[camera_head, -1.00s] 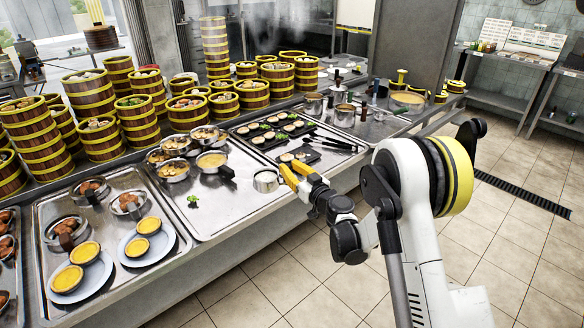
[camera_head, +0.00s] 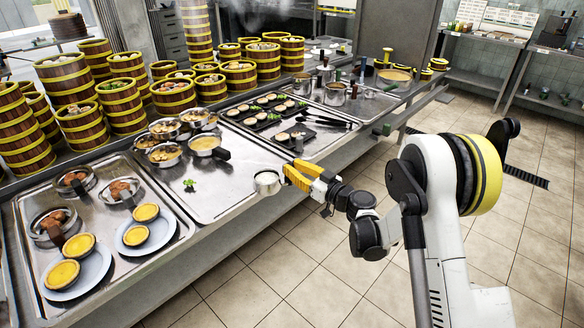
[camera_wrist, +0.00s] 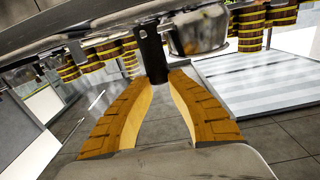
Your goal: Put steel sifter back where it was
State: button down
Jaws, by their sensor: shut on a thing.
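My gripper (camera_head: 291,176) is shut on the dark handle (camera_wrist: 152,55) of the steel sifter. The sifter is a small round steel pan with a pale inside (camera_head: 267,180); its shiny outer side also shows in the wrist view (camera_wrist: 198,36). In the head view it appears at the counter's front edge, beside the large steel tray (camera_head: 235,160). I cannot tell whether it touches the counter or hangs above it. The yellow fingers close around the handle in the wrist view.
Steel bowls of food (camera_head: 163,155) and a green garnish (camera_head: 190,184) sit on the tray. Black trays with buns (camera_head: 265,120) lie behind. Steamer towers (camera_head: 90,125) line the counter's back. Steel pots (camera_head: 334,93) stand right. The tiled floor (camera_head: 260,270) in front is clear.

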jog(key=w+a, duration=0.3)
jog(key=w, duration=0.2)
jog(key=w+a, duration=0.4)
jog(key=w, duration=0.2)
jog(key=w+a, duration=0.4)
jog(key=w, duration=0.2)
jog(key=shift+f, duration=0.2)
jog(key=shift+s+f, duration=0.1)
jog(key=shift+f, duration=0.5)
jog(key=shift+f, duration=0.45)
jog(key=c, duration=1.7)
grip_release()
jog(key=shift+o, duration=0.2)
jog(key=shift+d, duration=0.2)
jog(key=shift+d, duration=0.1)
jog(key=shift+s+a+v, duration=0.15)
jog(key=shift+v, duration=0.95)
jog(key=shift+s+a+v, duration=0.1)
jog(key=shift+s+v, duration=0.05)
jog(key=shift+v, duration=0.9)
jog(key=shift+s+a+v, duration=0.15)
jog(key=shift+v, duration=0.95)
